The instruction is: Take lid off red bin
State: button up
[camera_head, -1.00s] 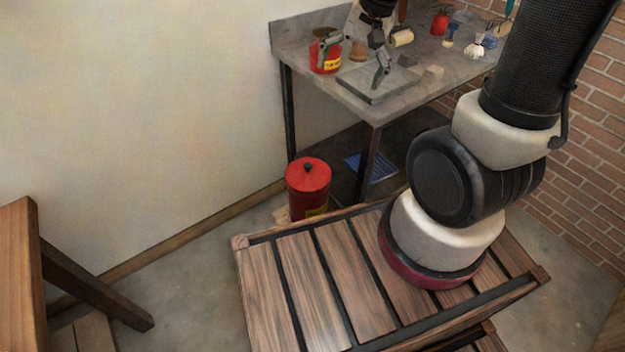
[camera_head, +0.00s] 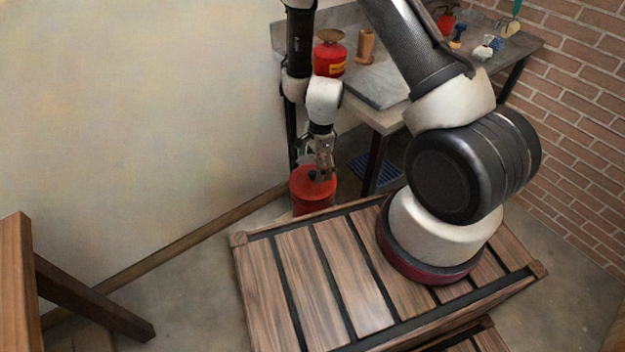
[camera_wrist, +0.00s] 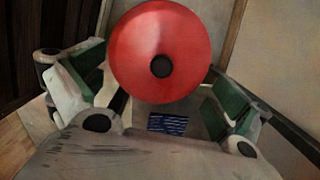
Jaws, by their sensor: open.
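The red bin (camera_head: 303,206) stands on the floor beside the workbench, just beyond the slatted wooden platform. Its round red lid (camera_wrist: 145,45) has a dark knob (camera_wrist: 160,66) at the centre and appears to be seated on the bin. My gripper (camera_head: 319,175) is over the lid in the head view and hides part of it. In the wrist view my gripper (camera_wrist: 160,90) is open, with a green-padded finger on each side of the lid. The knob lies between the fingers, and I see no contact with it.
The workbench (camera_head: 385,82) behind holds a red can (camera_head: 330,55), a brown cylinder (camera_head: 366,45) and several small tools. A blue slatted item (camera_head: 376,167) lies beneath it. The plain wall (camera_head: 140,110) is close on the left.

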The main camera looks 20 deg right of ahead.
aim_at(313, 172)
jog(key=f, duration=0.4)
jog(key=shift+a, duration=0.3)
jog(key=shift+r, duration=0.1)
jog(key=c, duration=1.5)
